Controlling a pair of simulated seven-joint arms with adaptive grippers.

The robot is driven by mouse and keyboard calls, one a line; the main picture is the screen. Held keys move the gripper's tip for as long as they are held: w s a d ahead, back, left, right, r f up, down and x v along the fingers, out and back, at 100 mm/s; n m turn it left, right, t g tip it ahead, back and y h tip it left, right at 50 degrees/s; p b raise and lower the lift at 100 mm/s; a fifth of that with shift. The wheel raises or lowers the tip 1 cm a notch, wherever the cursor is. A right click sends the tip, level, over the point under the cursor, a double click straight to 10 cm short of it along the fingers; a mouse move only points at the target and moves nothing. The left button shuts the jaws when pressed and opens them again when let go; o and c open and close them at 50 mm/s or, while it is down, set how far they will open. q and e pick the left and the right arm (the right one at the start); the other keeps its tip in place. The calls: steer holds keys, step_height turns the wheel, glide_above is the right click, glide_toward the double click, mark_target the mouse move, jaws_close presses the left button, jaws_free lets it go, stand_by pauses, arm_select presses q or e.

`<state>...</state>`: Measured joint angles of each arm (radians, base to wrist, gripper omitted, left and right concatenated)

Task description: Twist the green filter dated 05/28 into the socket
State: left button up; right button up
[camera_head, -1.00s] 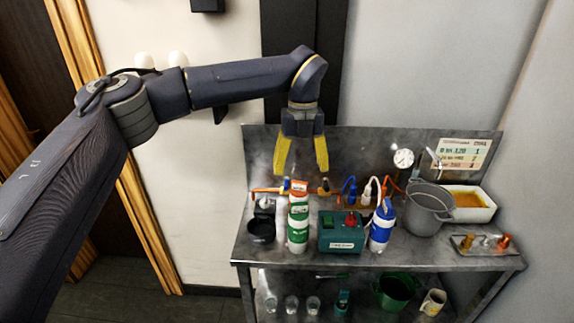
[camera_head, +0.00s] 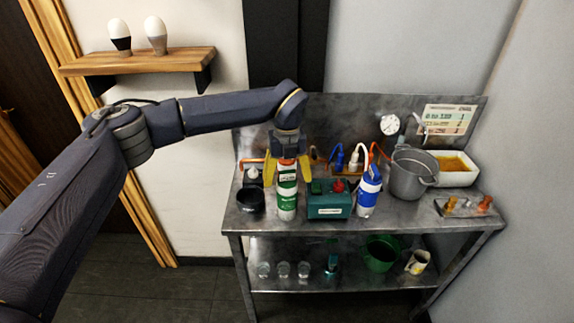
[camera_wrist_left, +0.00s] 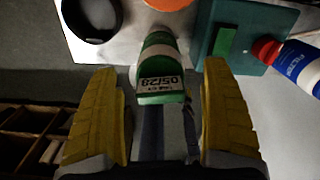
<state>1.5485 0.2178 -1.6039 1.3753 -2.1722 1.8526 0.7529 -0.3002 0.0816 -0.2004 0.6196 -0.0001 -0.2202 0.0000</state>
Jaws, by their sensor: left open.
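The green and white filter (camera_head: 287,200) stands upright near the front left of the steel bench. Its green cap end, with the label 05/28, shows in the left wrist view (camera_wrist_left: 160,82). My left gripper (camera_head: 286,180) points down over the filter's top, its yellow fingers open on either side of it. In the left wrist view, the filter sits between the spread fingers with gaps on both sides. The teal box (camera_head: 328,211) with a red knob stands just right of the filter. I cannot tell which part is the socket. My right gripper is not in view.
A blue and white filter (camera_head: 368,192) stands right of the teal box. A black cup (camera_head: 251,200) is close on the left. A grey bucket (camera_head: 408,178), a white tub (camera_head: 472,176) and a small tray (camera_head: 450,212) stand right. Orange pipes run behind.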

arm_select(q)
steer(key=shift+f, duration=1.35)
steer(key=shift+c, duration=0.3)
steer(key=c, duration=1.6)
steer(key=o, duration=0.8)
steer(key=c, duration=0.5)
steer(key=shift+r, duration=0.1)
steer(key=shift+r, duration=0.1)
